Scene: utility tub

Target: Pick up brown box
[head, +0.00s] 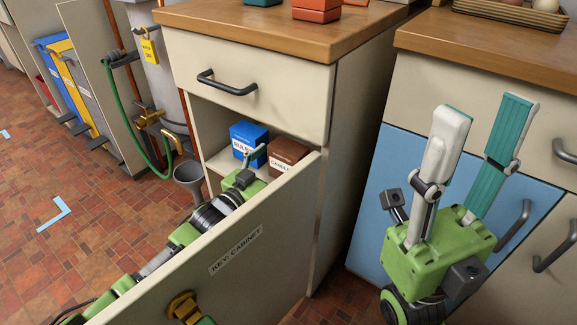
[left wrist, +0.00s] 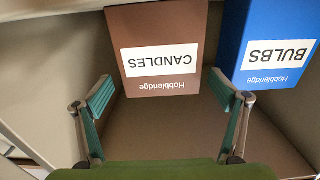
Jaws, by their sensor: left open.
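The brown box (head: 288,150), labelled CANDLES, stands on the shelf inside the open cabinet. The door hides its lower part in the head view. In the left wrist view the brown box (left wrist: 160,22) is straight ahead, its label upside down. My left gripper (left wrist: 168,96) is open, one finger to each side of the box's near face, with nothing held. In the head view the left gripper (head: 256,158) is partly hidden behind the door. My right gripper (head: 487,108) points upward in front of the blue cabinet front, fingers apart and empty.
A blue box (head: 249,135) labelled BULBS stands close beside the brown box. The open door (head: 235,270), labelled KEY CABINET, stands between my arms. A drawer (head: 250,75) and wooden countertop are above the shelf. A grey funnel (head: 188,174) and green hose are at left.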

